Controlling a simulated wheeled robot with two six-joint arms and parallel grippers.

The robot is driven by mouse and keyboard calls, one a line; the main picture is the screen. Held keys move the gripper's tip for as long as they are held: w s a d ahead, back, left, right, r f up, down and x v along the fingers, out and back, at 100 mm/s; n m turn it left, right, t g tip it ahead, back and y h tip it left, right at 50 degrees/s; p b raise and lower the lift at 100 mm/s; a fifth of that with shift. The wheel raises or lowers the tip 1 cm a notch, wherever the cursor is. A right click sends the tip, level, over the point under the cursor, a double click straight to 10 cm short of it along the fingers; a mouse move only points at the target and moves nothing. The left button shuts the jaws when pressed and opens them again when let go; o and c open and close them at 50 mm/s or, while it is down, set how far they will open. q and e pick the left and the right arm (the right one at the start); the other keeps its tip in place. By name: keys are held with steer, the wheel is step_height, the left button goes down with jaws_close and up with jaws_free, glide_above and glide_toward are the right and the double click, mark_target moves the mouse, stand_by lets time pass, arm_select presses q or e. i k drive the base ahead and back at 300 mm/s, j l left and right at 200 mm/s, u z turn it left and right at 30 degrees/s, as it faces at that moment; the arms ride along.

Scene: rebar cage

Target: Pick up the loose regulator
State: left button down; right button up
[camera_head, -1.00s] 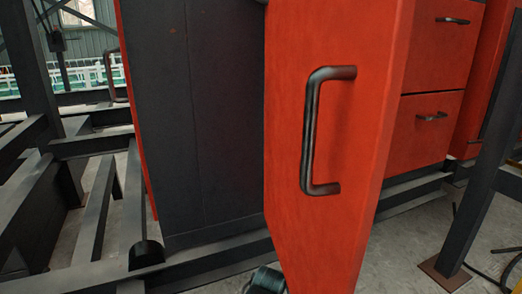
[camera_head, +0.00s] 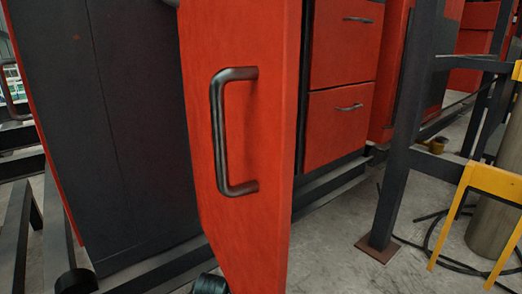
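No regulator can be made out in the head view. A dark, rounded object (camera_head: 209,284) shows at the bottom edge, partly cut off by the frame and beside the foot of the red panel; I cannot tell what it is. Neither my left nor my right gripper is in view.
A red panel (camera_head: 270,130) with a black handle (camera_head: 218,130) stands close in front, beside a dark cabinet side (camera_head: 120,120). Red drawers (camera_head: 340,125) are behind it. A dark steel post (camera_head: 405,150), a yellow frame (camera_head: 490,180) and cables (camera_head: 440,255) are at right. Some concrete floor is bare.

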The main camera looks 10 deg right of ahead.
mark_target(436, 146)
steer(key=z, duration=1.5)
steer(key=k+l, duration=0.1)
steer(key=l, duration=0.5)
steer(key=k+l, duration=0.1)
steer(key=l, duration=0.55)
